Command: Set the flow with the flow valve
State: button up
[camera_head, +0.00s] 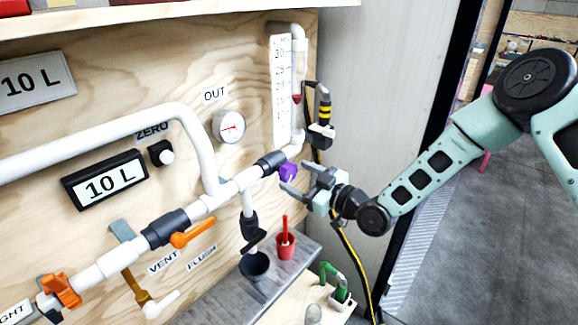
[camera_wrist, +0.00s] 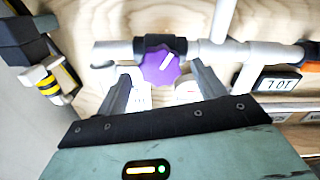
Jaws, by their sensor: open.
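The flow valve is a purple lobed knob (camera_head: 288,172) on a black fitting near the right end of the white pipe. In the wrist view the purple knob (camera_wrist: 160,66) faces me, with a white pointer line toward its upper right. My gripper (camera_head: 290,182) is open at the knob. In the wrist view my gripper (camera_wrist: 163,78) has its fingers to the left and right of the knob, with gaps visible; I cannot tell whether either touches. The flow scale (camera_head: 282,85) stands above the valve, with a red marker (camera_head: 296,98) beside it.
A round gauge (camera_head: 229,127) labelled OUT is on the wooden panel. Orange handles (camera_head: 193,233) and a 10 L display (camera_head: 105,181) are to the left. A red cup (camera_head: 285,245) and a dark cup (camera_head: 254,265) sit on the shelf below. A black-yellow cable (camera_head: 357,262) hangs below my gripper.

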aim_at(292, 174)
jog(key=shift+p+x, duration=0.45)
jog(key=shift+x, duration=1.45)
jog(key=c, duration=1)
jog(key=shift+f+m+b, duration=0.15)
jog(key=shift+m+b, duration=0.15)
jog(key=shift+b, duration=0.2)
jog(key=m+b, duration=0.2)
jog(key=b, duration=0.1)
jog(key=shift+f+m, duration=0.15)
jog(key=shift+m, duration=0.15)
jog(key=shift+r+m+b, duration=0.2)
jog(key=shift+m+b, duration=1.4)
jog(key=shift+m, duration=0.2)
